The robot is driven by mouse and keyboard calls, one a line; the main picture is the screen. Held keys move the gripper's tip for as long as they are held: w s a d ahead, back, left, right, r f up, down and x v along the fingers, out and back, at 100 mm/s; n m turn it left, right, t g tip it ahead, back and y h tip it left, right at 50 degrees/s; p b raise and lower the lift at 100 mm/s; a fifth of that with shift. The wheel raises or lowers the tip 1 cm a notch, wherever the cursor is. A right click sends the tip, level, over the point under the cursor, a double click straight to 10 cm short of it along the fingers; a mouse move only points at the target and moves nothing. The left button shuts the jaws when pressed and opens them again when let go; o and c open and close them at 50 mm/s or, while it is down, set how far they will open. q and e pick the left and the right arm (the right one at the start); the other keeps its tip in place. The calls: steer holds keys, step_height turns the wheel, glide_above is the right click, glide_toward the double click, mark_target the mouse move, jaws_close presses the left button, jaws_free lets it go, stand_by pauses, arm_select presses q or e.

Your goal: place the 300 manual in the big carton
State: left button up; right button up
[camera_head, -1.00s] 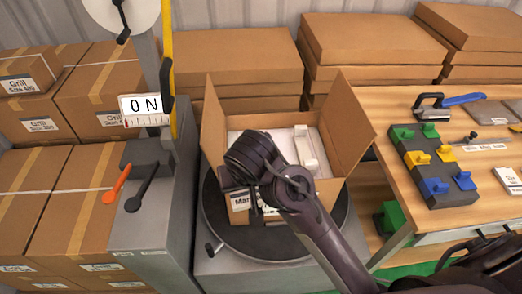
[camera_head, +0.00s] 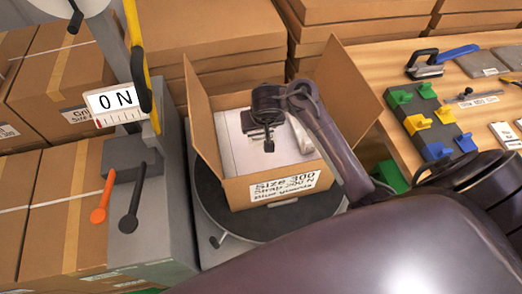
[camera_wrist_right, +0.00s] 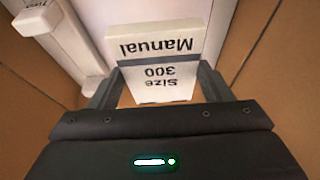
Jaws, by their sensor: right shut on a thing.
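The big carton (camera_head: 238,192) stands open on a dark round turntable, its flaps up and a "Size 300" label on its front. My right gripper (camera_head: 262,140) is over the carton's opening, pointing down. In the right wrist view my right gripper (camera_wrist_right: 158,92) is shut on the white 300 manual (camera_wrist_right: 152,46), with a finger at each side of it. The manual is between the brown carton walls there; whether it touches the bottom cannot be told. In the head view the gripper mostly hides it. My left gripper is not in view.
A white part (camera_wrist_right: 70,45) lies inside the carton beside the manual. The wooden workbench (camera_head: 390,75) on the right holds a coloured clip block (camera_head: 425,120). Stacked cartons (camera_head: 225,45) stand behind.

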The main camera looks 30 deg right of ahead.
steer(key=b, duration=0.3)
glide_above(259, 150)
steer(key=s, duration=0.2)
steer(key=f, duration=0.7)
steer(key=shift+w+a, duration=0.1)
steer(key=shift+w, duration=0.15)
steer(key=shift+a+f, duration=0.1)
steer(key=shift+f, duration=0.35)
step_height(259, 150, down, 4)
steer(key=shift+r+b, duration=0.25)
steer(key=shift+b, duration=0.7)
steer(key=shift+f, duration=0.35)
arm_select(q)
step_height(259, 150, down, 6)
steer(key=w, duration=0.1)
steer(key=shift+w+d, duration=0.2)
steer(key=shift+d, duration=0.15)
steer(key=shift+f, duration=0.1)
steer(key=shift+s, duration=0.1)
